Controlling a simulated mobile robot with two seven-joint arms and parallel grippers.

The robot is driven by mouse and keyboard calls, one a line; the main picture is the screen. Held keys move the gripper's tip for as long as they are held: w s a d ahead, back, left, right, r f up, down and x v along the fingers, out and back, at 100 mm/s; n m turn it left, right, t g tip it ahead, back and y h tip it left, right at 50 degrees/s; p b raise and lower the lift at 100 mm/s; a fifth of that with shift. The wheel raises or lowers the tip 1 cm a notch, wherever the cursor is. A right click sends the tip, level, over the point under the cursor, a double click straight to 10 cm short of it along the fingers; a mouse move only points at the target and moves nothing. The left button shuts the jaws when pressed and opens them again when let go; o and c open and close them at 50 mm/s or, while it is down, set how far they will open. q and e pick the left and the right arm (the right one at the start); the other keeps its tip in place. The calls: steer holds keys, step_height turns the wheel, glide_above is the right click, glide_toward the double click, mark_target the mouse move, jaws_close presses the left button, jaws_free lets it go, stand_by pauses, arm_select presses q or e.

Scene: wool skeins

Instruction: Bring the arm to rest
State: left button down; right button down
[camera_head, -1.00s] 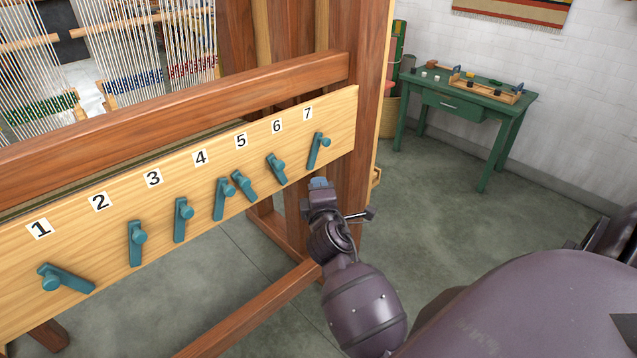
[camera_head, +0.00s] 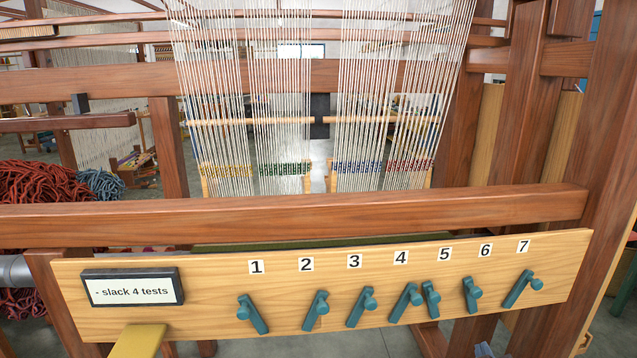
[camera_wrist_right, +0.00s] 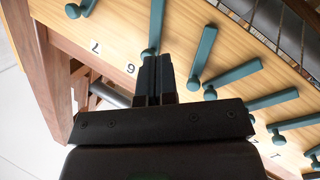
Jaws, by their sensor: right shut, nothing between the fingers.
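My right gripper (camera_head: 484,350) barely shows at the bottom edge of the head view, below the board. In the right wrist view its two dark fingers (camera_wrist_right: 158,78) are together with nothing between them, in front of the board near label 6. The pale wooden board (camera_head: 220,262) carries teal levers under labels 1 to 7. Lever 1 (camera_head: 252,313) slants down to the right; lever 7 (camera_head: 522,288) slants down to the left. Levers 4 (camera_head: 406,301) and 5 (camera_head: 431,298) are close together at their tops. My left gripper is not in view.
A sign (camera_head: 132,290) at the board's left end reads "- slack 4 tests". The loom's front beam (camera_head: 300,215) runs above the board, with white warp threads (camera_head: 400,100) behind. A thick post (camera_head: 610,170) stands at right. Red wool (camera_head: 40,190) lies at left.

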steer(key=s+a+f+m+g+y, duration=0.1)
steer(key=s+a+f+g+y, duration=0.1)
steer(key=s+f, duration=0.6)
steer(key=s+a+f+m+g+y, duration=0.2)
steer(key=s+f, duration=0.6)
steer(key=s, duration=0.4)
steer(key=shift+s+a+f+g, duration=0.2)
steer(key=shift+a+f+g, duration=0.15)
steer(key=shift+a, duration=0.3)
